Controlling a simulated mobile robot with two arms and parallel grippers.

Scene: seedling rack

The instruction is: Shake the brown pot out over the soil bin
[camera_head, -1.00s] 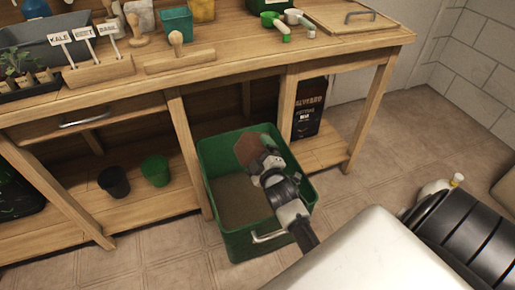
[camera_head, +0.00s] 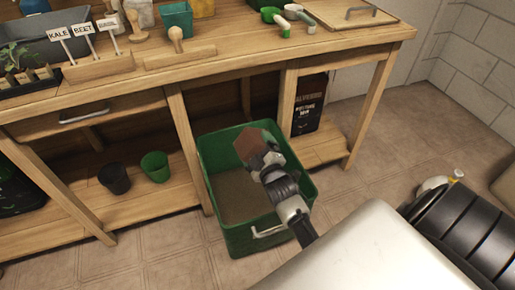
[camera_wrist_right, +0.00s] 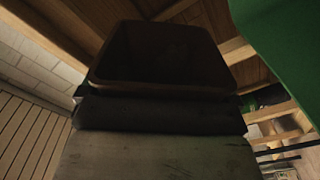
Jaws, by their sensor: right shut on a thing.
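The brown pot (camera_head: 251,143) is above the back part of the green soil bin (camera_head: 236,242), tilted in my grip. My right gripper (camera_head: 264,159) reaches in from the bottom and is shut on the pot. In the right wrist view the pot (camera_wrist_right: 165,55) is a dark, square-edged shape just beyond the gripper; its contents cannot be made out. Brown soil (camera_head: 238,196) covers the floor of the bin. My left gripper is not in view.
The wooden bench (camera_head: 225,70) stands behind the bin, with its leg (camera_head: 188,150) close to the bin's left side. A black pot (camera_head: 115,179) and a green pot (camera_head: 155,167) sit on the lower shelf. A dark potting-mix bag (camera_head: 309,104) stands behind right.

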